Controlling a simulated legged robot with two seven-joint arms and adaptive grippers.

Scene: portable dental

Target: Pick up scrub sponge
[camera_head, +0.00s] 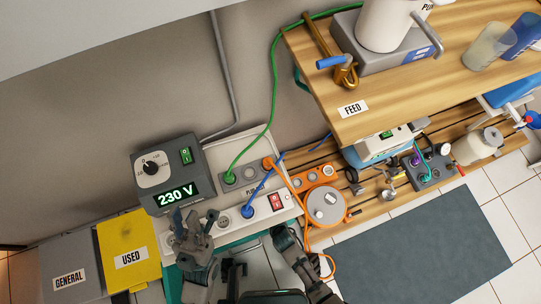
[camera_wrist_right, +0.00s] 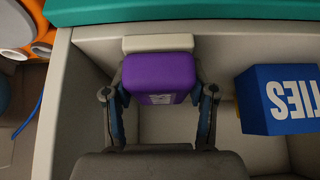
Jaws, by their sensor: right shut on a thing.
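The scrub sponge (camera_wrist_right: 157,72), a purple block with a pale layer (camera_wrist_right: 157,43) along its far side, is between the two fingers of my right gripper (camera_wrist_right: 159,88) in the right wrist view. The gripper is shut on it, with one finger against each side. The sponge is over a pale compartment, close to its far wall; I cannot tell whether it touches the floor. In the head view the sponge is not visible. My left gripper (camera_head: 194,218) is in front of the 230 V box, with its fingers apart and nothing seen between them.
A blue box with white lettering (camera_wrist_right: 280,99) stands right of the sponge. A teal edge (camera_wrist_right: 190,10) runs beyond the compartment wall. The head view shows a 230 V box (camera_head: 170,172), a yellow USED bin (camera_head: 128,240), cables and a wooden bench (camera_head: 400,95).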

